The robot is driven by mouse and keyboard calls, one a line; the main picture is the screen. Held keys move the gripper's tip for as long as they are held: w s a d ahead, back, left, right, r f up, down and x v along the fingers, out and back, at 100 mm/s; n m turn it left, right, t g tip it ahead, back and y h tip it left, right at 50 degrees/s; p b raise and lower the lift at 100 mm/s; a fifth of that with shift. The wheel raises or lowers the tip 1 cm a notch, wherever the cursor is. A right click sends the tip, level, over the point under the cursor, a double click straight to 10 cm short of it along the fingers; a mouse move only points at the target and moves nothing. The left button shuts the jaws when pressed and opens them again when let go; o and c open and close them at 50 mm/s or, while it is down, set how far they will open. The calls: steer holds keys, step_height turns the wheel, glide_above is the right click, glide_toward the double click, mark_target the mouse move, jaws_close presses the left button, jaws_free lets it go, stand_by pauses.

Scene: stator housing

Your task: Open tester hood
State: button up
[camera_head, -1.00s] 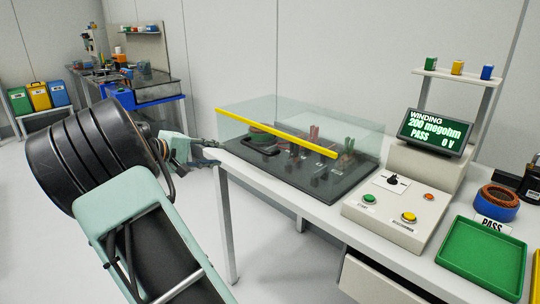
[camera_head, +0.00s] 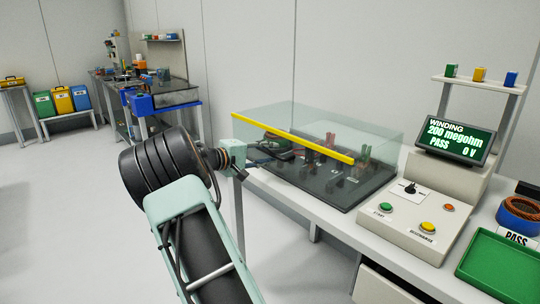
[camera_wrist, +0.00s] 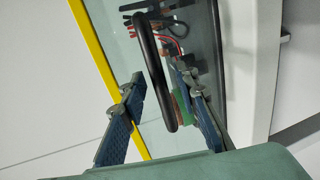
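The tester hood (camera_head: 375,125) is a clear box with a yellow strip (camera_head: 320,146) along its front top edge. It sits down over a dark base (camera_head: 345,197) on the white bench. In the wrist view, a black bar handle (camera_wrist: 154,72) stands in front of the clear panel, and the yellow strip (camera_wrist: 96,50) runs past at the left. My gripper (camera_head: 270,158) is at the hood's left front in the head view. In the wrist view my gripper (camera_wrist: 165,100) is open, with the handle between its spread fingers and a gap on each side. Its exact depth relative to the handle is unclear.
Right of the hood stand a control box with a green button (camera_head: 386,207) and yellow button (camera_head: 428,228), and a screen (camera_head: 456,138) reading PASS. A green tray (camera_head: 500,265) lies at the bench's right. Test leads show under the hood. Floor at left is clear.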

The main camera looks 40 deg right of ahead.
steer(key=shift+d, duration=0.2)
steer(key=shift+c, duration=0.2)
jaws_close()
